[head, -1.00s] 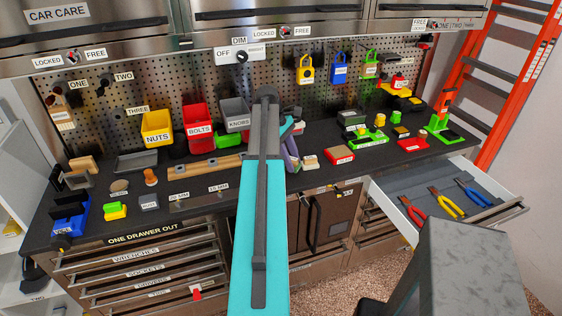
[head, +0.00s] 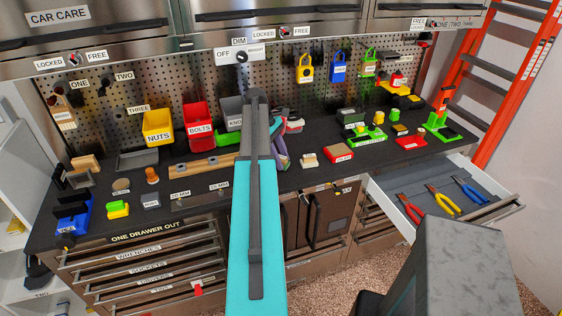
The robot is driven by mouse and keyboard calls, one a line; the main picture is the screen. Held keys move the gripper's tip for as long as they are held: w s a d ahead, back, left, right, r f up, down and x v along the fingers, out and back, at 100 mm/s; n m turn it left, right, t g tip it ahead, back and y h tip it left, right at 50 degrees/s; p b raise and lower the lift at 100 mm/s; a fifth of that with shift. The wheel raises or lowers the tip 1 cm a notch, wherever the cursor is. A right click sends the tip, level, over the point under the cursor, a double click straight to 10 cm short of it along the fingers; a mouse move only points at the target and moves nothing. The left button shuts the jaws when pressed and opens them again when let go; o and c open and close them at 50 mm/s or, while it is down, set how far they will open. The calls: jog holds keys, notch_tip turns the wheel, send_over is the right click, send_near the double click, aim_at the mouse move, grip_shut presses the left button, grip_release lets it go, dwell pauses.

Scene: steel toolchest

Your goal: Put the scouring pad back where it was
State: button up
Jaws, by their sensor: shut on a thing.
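My gripper (head: 279,148) is over the middle of the dark workbench (head: 260,183), partly hidden behind my own arm. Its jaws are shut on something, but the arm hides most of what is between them. I cannot make out the scouring pad's shape or colour clearly there. A small red and white patch (head: 294,125) shows just behind the gripper, and I cannot tell whether it is held or stands on the bench.
A pale block (head: 310,160) and a red labelled block (head: 339,152) lie right of the gripper. Yellow (head: 157,127) and red (head: 198,127) bins stand at the back left. A drawer with pliers (head: 410,203) is open at right.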

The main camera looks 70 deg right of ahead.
jog(key=shift+f+p, duration=0.3)
jog(key=shift+f, duration=0.65)
jog(key=shift+f, duration=0.1)
jog(key=o, duration=1)
jog(key=shift+b+v, duration=1.3)
jog(key=shift+v, duration=2.4)
jog(key=shift+s, duration=0.15)
